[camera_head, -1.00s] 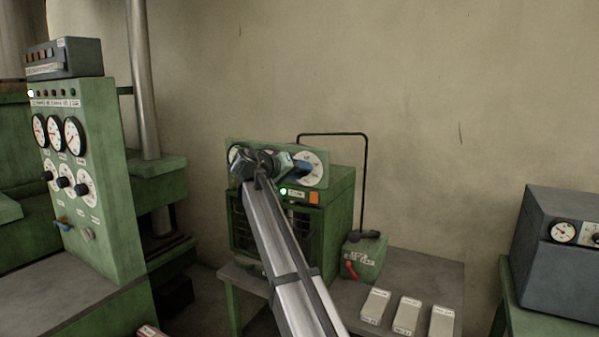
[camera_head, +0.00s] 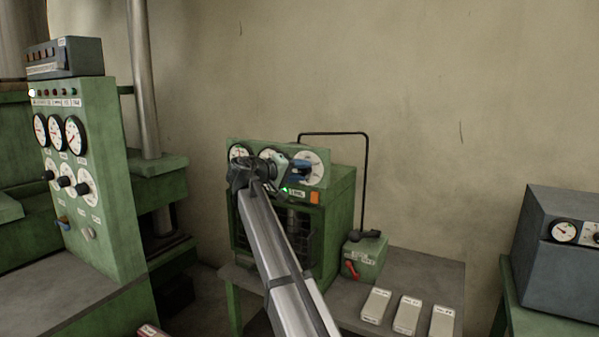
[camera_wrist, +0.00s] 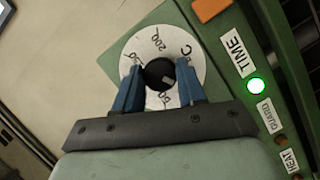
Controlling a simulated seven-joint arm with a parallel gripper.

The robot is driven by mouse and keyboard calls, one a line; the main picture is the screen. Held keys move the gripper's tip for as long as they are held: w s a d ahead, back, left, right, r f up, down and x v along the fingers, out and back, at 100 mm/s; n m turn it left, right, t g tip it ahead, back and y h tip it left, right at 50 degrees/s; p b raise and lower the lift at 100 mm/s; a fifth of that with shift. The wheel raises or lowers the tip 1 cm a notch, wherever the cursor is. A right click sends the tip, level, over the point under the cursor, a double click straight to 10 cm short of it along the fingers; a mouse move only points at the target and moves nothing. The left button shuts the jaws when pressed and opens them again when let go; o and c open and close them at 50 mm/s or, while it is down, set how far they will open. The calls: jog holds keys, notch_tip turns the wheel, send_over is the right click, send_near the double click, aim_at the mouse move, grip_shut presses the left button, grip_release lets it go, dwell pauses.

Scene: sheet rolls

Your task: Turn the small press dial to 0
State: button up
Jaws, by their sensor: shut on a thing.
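The small press (camera_head: 340,205) is a green box with a sloped panel on top. At the panel's right end is a white dial (camera_head: 316,159). In the wrist view the dial face (camera_wrist: 182,50) carries numbers including 200 and a "C" mark, and a black knob (camera_wrist: 157,72) with a pale pointer mark stands at its centre. My gripper (camera_head: 301,170) is at this dial. In the wrist view its two blue fingers (camera_wrist: 158,85) stand on either side of the knob, shut on it. The fingers and gripper body hide part of the scale; I see no 0 there.
Two more white dials (camera_head: 239,151) sit left on the panel, partly behind my arm. A green switch box (camera_head: 365,258) and several pale blocks (camera_head: 407,316) stand to the right.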

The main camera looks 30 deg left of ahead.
jog(key=o, duration=1.1)
jog(key=shift+c, duration=0.2)
jog(key=shift+s, duration=0.15)
jog(key=v, duration=1.3)
jog(key=shift+s+a, duration=0.2)
jog(key=shift+s, duration=0.05)
jog(key=shift+a, duration=0.1)
